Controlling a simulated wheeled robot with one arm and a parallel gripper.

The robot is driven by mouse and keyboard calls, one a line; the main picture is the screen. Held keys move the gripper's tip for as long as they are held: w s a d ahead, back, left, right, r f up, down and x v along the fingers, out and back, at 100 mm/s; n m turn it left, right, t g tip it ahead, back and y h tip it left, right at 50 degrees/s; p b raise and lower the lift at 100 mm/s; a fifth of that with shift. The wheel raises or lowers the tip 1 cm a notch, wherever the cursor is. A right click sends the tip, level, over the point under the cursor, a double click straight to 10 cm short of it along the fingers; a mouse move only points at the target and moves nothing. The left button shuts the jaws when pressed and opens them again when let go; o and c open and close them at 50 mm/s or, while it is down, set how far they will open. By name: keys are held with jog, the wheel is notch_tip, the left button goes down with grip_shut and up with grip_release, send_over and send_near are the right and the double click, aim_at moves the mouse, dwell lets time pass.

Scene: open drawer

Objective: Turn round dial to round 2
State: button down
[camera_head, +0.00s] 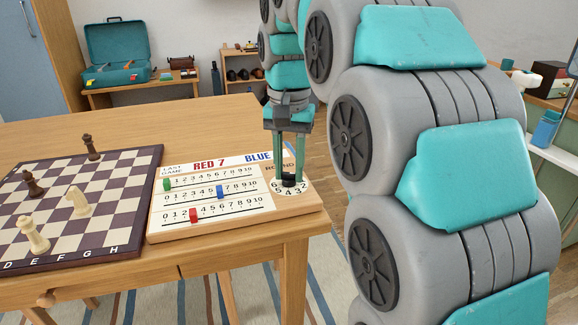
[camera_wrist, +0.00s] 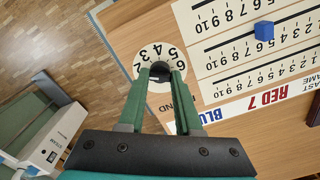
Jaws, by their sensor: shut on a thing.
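The round dial (camera_head: 289,189) is a white disc with black numbers and a dark centre knob, at the right end of the wooden scoreboard (camera_head: 156,228). In the wrist view the dial (camera_wrist: 148,54) shows numbers around its edge. My gripper (camera_head: 289,178) points down over the dial, its green fingers shut on the dark knob. In the wrist view my gripper (camera_wrist: 160,76) has one finger on each side of the knob. The fingers hide part of the dial, and I cannot tell which number is selected.
The scoreboard carries a green peg (camera_head: 166,184), a blue peg (camera_head: 220,191) and a red peg (camera_head: 194,215). A chessboard (camera_head: 100,199) with several pieces lies to the left. The table's right edge is close to the dial.

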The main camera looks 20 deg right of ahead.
aim_at(289, 173)
dwell(0.4)
jog(key=c, duration=0.6)
grip_release()
jog(key=shift+r, duration=0.1)
jog(key=shift+r, duration=0.95)
notch_tip(289, 173, up, 6)
jog(key=p, duration=0.4)
jog(key=shift+f, duration=0.15)
jog(key=shift+s+f, duration=0.1)
